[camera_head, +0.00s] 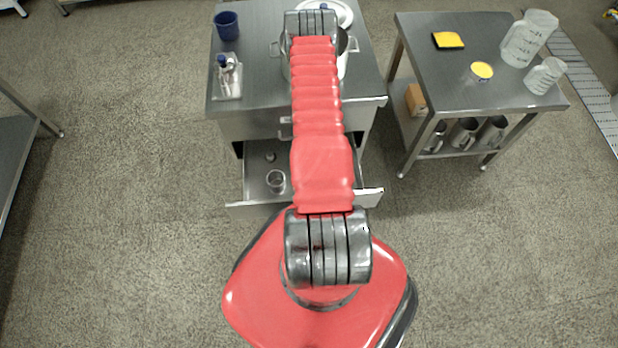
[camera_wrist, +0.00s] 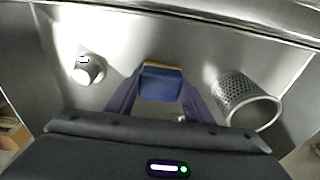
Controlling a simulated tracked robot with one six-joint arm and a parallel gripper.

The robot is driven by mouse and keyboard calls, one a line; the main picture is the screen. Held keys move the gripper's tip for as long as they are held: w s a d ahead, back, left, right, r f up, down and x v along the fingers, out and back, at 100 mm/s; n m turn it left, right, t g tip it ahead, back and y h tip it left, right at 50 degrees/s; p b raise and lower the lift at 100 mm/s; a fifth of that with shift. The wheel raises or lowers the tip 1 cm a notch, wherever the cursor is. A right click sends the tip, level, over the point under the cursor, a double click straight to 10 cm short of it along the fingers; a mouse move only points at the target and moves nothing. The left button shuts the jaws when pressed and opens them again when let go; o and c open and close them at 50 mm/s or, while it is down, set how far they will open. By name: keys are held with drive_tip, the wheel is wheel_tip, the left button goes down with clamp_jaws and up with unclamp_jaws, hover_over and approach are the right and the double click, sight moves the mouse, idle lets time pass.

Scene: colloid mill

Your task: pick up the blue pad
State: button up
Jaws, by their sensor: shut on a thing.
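The blue pad (camera_wrist: 161,83), with a tan layer along its top edge, shows in the middle of the wrist view, inside the open metal drawer. My gripper (camera_wrist: 158,93) is shut on it, with one dark blue finger at each side. The drawer (camera_head: 254,192) stands pulled out of the bench in the head view. There the pad and my gripper are hidden behind my red arm. I cannot tell whether the pad touches the drawer floor.
The bench (camera_head: 262,76) holds a blue cup (camera_head: 227,26) and a bottle tray (camera_head: 228,91). A side table (camera_head: 432,70) bears a yellow pad (camera_head: 447,40) and clear jugs (camera_head: 528,38).

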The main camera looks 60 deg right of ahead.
drive_tip(key=shift+c, duration=0.6)
drive_tip(key=shift+r, duration=5)
